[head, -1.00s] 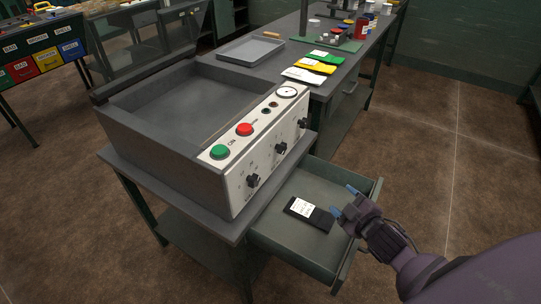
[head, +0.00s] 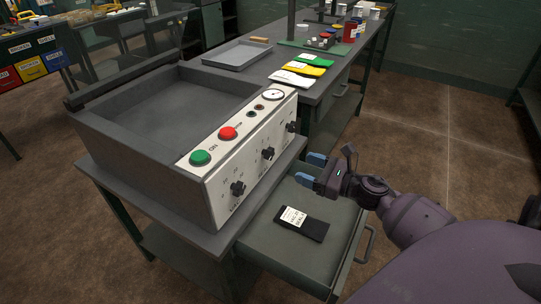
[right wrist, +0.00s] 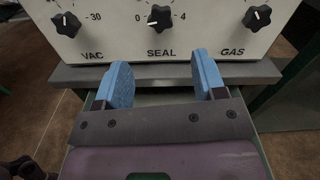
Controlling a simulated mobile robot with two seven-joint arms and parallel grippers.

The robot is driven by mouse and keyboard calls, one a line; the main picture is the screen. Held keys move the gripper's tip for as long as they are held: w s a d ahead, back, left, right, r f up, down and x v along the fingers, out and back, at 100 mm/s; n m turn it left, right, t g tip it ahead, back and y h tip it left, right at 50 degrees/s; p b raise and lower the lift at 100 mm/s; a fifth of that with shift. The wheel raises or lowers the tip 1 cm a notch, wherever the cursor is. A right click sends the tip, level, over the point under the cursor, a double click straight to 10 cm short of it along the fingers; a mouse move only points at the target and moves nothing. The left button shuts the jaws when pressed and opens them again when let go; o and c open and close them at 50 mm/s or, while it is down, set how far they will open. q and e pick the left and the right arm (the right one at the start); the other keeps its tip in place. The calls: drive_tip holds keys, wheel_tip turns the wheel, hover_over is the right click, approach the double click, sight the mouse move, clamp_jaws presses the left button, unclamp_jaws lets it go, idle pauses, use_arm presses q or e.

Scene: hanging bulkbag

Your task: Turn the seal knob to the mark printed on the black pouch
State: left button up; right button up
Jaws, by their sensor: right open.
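The seal knob (head: 268,153) is the middle of the black knobs on the white front panel. In the right wrist view the seal knob (right wrist: 160,17) stands above the word SEAL, between the marks 0 and 4. The black pouch (head: 312,227) lies flat in the open drawer; its white label carries print too small to read. My right gripper (head: 311,170) is open and empty, in front of the panel and above the drawer. In its wrist view the blue fingertips (right wrist: 163,78) point at the panel, below the seal knob and apart from it.
The VAC knob (head: 237,188) and GAS knob (head: 292,127) flank the seal knob. Green (head: 201,158) and red (head: 228,133) buttons and a gauge (head: 273,95) sit on top. The open drawer (head: 290,262) juts out below the panel.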

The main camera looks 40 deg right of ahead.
sight(272, 155)
drive_tip(key=x, duration=0.9)
drive_tip(key=shift+w, duration=0.15)
drive_tip(key=shift+w+a, duration=0.25)
drive_tip(key=shift+w, duration=0.25)
use_arm(q)
drive_tip(key=shift+d+f, duration=0.1)
drive_tip(key=shift+f, duration=0.05)
use_arm(e)
drive_tip(key=shift+w, duration=0.2)
drive_tip(key=c, duration=0.9)
use_arm(q)
drive_tip(key=shift+s, duration=0.25)
